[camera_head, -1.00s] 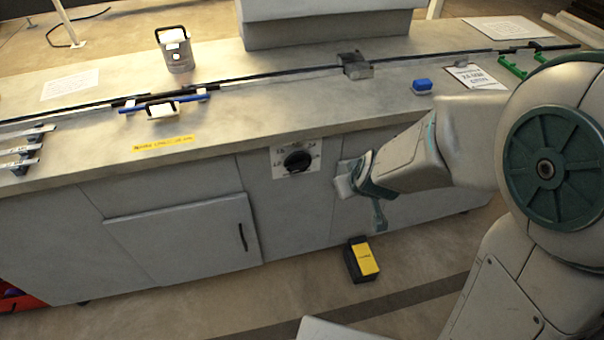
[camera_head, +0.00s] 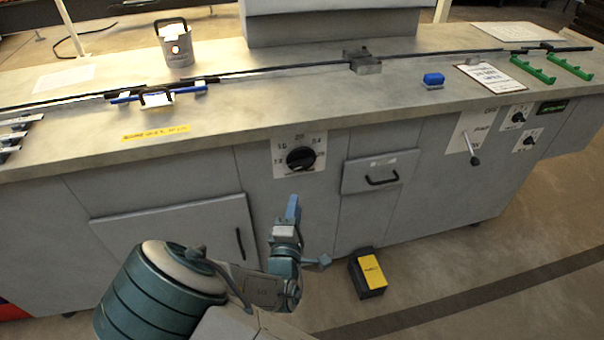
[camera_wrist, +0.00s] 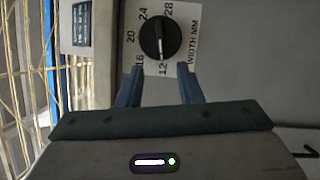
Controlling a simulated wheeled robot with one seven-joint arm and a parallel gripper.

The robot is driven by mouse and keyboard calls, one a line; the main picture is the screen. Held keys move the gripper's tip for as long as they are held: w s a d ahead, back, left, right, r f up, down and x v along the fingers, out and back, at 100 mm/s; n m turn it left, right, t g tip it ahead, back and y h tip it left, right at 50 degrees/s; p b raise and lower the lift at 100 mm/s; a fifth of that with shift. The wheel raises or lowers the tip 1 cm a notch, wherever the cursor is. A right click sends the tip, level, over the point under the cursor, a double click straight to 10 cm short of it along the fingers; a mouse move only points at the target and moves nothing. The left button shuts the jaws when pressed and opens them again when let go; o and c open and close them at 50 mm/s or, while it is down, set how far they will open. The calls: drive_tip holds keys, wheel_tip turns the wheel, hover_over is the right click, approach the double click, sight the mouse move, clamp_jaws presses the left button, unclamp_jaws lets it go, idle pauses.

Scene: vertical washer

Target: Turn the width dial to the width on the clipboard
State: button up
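The width dial (camera_head: 301,158) is a black knob on a white plate on the counter's front. In the wrist view the dial (camera_wrist: 160,37) has numbers 12, 16, 20, 24 and 28 around it, with "WIDTH MM" beside them. Its white mark points toward 12. The clipboard (camera_head: 489,76) lies on the countertop at the right; its writing is too small to read surely. My gripper (camera_head: 292,207) is below the dial in the head view. In the wrist view my gripper (camera_wrist: 160,75) is open, with blue fingers apart and nothing between them, short of the knob.
A drawer with a black handle (camera_head: 381,180) is right of the dial, and a cabinet door (camera_head: 175,245) is at lower left. A lever (camera_head: 474,159) and two small knobs are farther right. A black and yellow box (camera_head: 369,273) stands on the floor.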

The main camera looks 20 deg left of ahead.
sight(303, 166)
drive_tip(key=w, duration=0.4)
drive_tip(key=w+a, duration=0.1)
drive_tip(key=w, duration=0.4)
drive_tip(key=w+a+r, duration=0.1)
drive_tip(key=w, duration=0.3)
drive_tip(key=shift+w+a, duration=0.1)
drive_tip(key=shift+w, duration=0.1)
clamp_jaws()
